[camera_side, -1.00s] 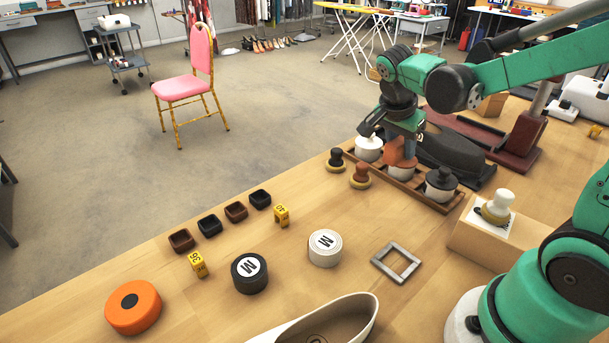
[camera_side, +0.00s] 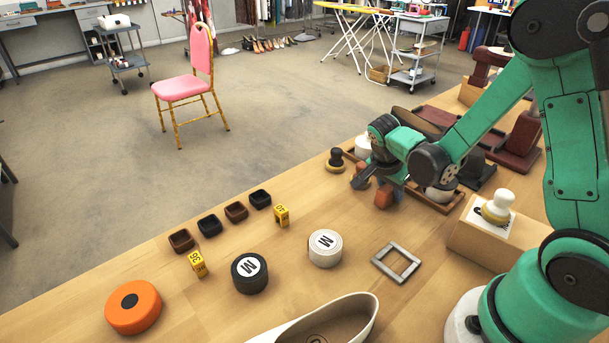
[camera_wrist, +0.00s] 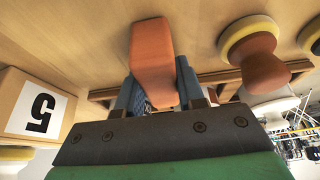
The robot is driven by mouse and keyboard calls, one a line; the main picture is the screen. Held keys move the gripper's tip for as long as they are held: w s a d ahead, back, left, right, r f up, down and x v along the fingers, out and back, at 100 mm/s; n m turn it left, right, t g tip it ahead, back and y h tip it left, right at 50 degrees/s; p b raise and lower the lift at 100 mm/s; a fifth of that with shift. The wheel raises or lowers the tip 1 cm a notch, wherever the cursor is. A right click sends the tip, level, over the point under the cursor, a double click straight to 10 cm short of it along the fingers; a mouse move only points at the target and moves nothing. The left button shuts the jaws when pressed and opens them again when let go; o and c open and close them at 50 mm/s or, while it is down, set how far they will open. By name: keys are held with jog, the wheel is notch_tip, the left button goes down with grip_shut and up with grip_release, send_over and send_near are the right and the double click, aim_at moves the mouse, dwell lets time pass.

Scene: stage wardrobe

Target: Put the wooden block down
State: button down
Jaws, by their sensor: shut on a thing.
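The wooden block (camera_side: 384,197) is a small orange-brown block. My gripper (camera_side: 386,187) is shut on it, just in front of the long wooden tray and low over the bare tabletop (camera_side: 350,218). In the wrist view, the block (camera_wrist: 152,60) sticks out between the blue fingers of my gripper (camera_wrist: 155,92). I cannot tell whether its lower end touches the table.
A brown-knobbed brush with a pale base (camera_wrist: 250,55) stands close beside the block. A dark-knobbed one (camera_side: 336,161) is further left. The wooden tray (camera_side: 430,199) lies behind. A grey square frame (camera_side: 397,263) and white round tin (camera_side: 325,248) lie in front, with clear table between.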

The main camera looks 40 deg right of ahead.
jog(key=c, duration=0.5)
grip_release()
jog(key=shift+f, duration=0.15)
jog(key=shift+c, duration=0.2)
jog(key=v, duration=1.2)
jog(key=s+a+r+n+t+y, duration=0.2)
jog(key=a+n+t+y, duration=0.2)
jog(key=n, duration=1.4)
jog(key=a+t, duration=0.3)
jog(key=a, duration=0.1)
jog(key=shift+s+a+r+y, duration=0.15)
jog(key=shift+r+y, duration=0.05)
jog(key=shift+y, duration=0.1)
